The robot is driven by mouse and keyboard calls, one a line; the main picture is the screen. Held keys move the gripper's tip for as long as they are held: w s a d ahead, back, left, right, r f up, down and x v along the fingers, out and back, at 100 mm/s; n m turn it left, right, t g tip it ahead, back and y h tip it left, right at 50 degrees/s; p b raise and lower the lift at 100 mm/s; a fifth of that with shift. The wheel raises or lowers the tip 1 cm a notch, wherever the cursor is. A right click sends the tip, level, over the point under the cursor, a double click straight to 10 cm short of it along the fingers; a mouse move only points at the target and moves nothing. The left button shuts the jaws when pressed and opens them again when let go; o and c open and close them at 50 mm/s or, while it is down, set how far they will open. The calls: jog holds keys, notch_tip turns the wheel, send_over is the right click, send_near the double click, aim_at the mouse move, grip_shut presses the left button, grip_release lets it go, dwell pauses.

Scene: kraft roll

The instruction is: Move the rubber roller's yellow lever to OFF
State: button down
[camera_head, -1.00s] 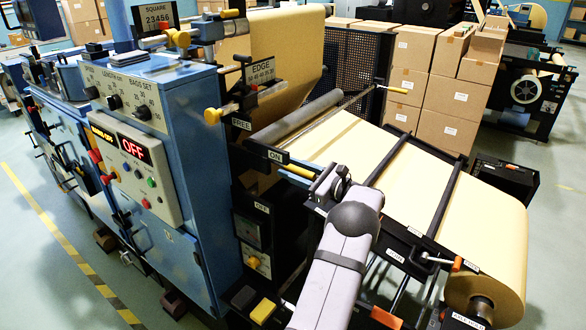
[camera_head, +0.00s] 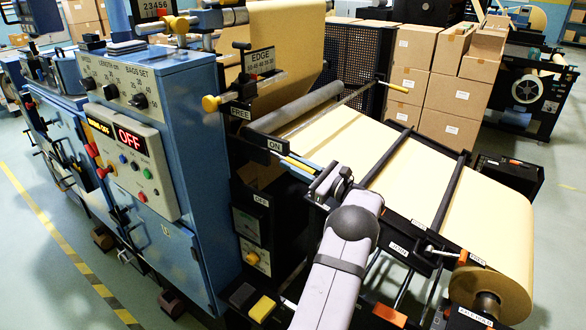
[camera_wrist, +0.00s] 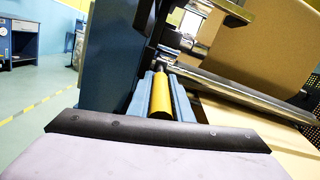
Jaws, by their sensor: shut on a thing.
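The yellow lever (camera_head: 299,164) sticks out from the machine's side frame, just below the ON label (camera_head: 275,146), at the near end of the dark rubber roller (camera_head: 295,108). My gripper (camera_head: 308,170) is at this lever. In the wrist view the lever (camera_wrist: 160,97) lies lengthwise between the pale blue fingers (camera_wrist: 181,98), which are shut on it. The lever's far end is hidden by dark parts of the machine. A small label (camera_head: 261,200) lower on the side frame is too small to read surely.
A yellow knob (camera_head: 210,103) by the FREE label (camera_head: 239,114) sits left of the lever. The blue control cabinet (camera_head: 180,150) stands further left.

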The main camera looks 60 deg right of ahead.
aim_at(314, 174)
jog(key=c, duration=1.6)
grip_release()
jog(key=shift+s, duration=0.1)
jog(key=s+b, duration=0.1)
jog(key=s, duration=0.1)
jog(key=s+b, duration=0.1)
jog(key=s, duration=0.1)
jog(key=s+f+b, duration=0.1)
jog(key=shift+s, duration=0.4)
jog(key=shift+s+r, duration=0.1)
jog(key=shift+s, duration=0.55)
